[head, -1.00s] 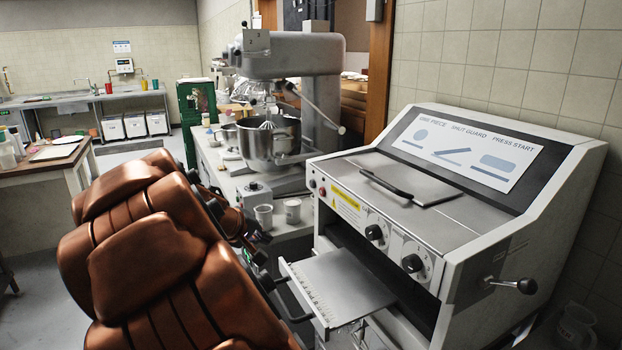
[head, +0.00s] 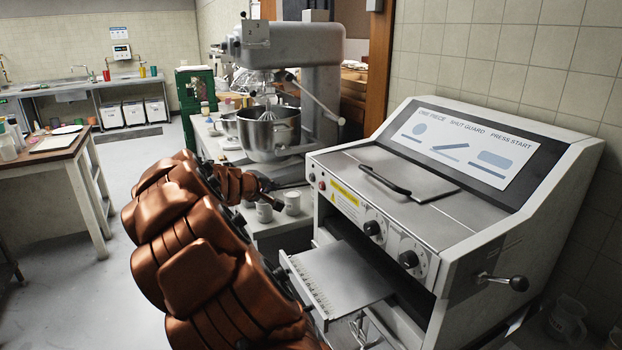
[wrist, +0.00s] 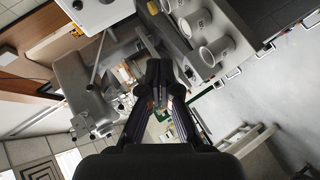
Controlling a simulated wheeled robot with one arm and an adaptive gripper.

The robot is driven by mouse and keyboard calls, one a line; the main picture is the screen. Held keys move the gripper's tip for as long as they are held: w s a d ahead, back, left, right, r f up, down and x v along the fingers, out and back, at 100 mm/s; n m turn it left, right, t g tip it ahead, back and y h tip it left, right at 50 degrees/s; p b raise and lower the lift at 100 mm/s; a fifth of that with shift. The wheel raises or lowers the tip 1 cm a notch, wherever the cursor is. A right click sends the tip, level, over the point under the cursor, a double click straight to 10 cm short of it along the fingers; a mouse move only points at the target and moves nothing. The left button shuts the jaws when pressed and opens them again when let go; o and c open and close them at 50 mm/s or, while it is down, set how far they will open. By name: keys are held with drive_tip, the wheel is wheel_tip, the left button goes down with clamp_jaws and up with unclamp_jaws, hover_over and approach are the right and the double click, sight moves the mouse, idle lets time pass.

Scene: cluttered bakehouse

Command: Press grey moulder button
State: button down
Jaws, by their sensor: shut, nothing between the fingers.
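The moulder (head: 470,215) is the large pale machine at the right of the head view, with a sloped panel reading "PRESS START". On the left end of its front are a small greyish button (head: 312,177) and a red button (head: 322,186), beside a yellow label. My gripper (head: 278,204) is left of these buttons and a little lower in the picture, apart from the machine. In the wrist view my gripper (wrist: 159,68) is shut and empty. The buttons cannot be made out in the wrist view.
Two black knobs (head: 372,228) sit on the moulder front above a pulled-out metal tray (head: 335,275). A lever (head: 518,283) sticks out at its right. Cups (head: 292,203) stand on the bench behind my gripper, near the mixer (head: 290,60). Open floor lies left.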

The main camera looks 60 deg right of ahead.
sight(311, 178)
drive_tip(key=s+d, duration=0.5)
drive_tip(key=d, duration=0.2)
drive_tip(key=shift+d, duration=0.15)
idle(0.3)
drive_tip(key=shift+d, duration=0.2)
idle(1.2)
drive_tip(key=shift+s+d, duration=0.15)
drive_tip(key=shift+s+d+b, duration=0.25)
drive_tip(key=shift+d+b, duration=0.1)
drive_tip(key=shift+b, duration=0.1)
idle(0.9)
idle(0.4)
drive_tip(key=shift+w+a+b, duration=0.4)
drive_tip(key=shift+w+a, duration=0.05)
drive_tip(key=shift+a, duration=0.25)
